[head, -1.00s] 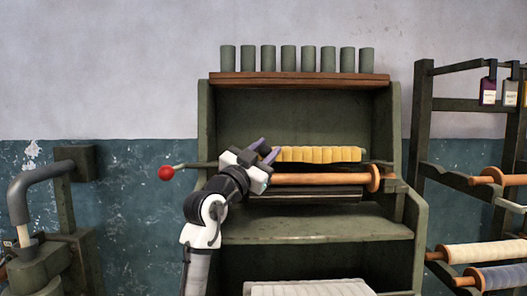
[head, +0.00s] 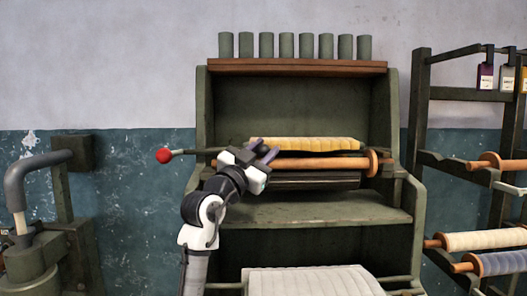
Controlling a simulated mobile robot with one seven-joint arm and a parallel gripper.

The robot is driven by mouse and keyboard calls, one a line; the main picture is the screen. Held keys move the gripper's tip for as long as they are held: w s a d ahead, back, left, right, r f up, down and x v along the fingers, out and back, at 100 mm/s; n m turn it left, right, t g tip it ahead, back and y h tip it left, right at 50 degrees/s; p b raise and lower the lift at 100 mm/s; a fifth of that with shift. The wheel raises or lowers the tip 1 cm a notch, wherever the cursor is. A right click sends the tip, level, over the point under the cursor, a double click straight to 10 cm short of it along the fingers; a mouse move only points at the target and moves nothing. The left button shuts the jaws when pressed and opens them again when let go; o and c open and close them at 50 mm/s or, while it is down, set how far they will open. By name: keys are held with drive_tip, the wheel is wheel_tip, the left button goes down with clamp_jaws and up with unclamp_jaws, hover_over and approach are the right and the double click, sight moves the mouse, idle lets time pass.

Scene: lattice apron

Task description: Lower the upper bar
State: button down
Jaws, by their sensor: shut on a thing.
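The upper bar (head: 305,144) shows as a pale yellow, ridged strip running across the green cabinet. It lies just above a long orange roller (head: 325,164) with a disc at its right end. My gripper (head: 262,150) is at the left part of the upper bar, its purple fingers pointing up and to the right. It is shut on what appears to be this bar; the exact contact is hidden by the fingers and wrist.
A rod with a red knob (head: 163,156) sticks out left of the cabinet. Several green cylinders (head: 266,45) stand on the top board (head: 300,67). A shelf (head: 310,209) lies below the roller, and a pale ridged cloth (head: 310,281) lower down. A rack with spools (head: 482,241) stands at right.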

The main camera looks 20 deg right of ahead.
drive_tip(key=c, duration=1.1)
unclamp_jaws()
drive_tip(key=shift+d+f, duration=0.1)
drive_tip(key=shift+f, duration=0.25)
drive_tip(key=shift+r, duration=0.1)
drive_tip(key=shift+r, duration=0.1)
wheel_tip(320, 180, up, 20)
drive_tip(key=p, duration=1.4)
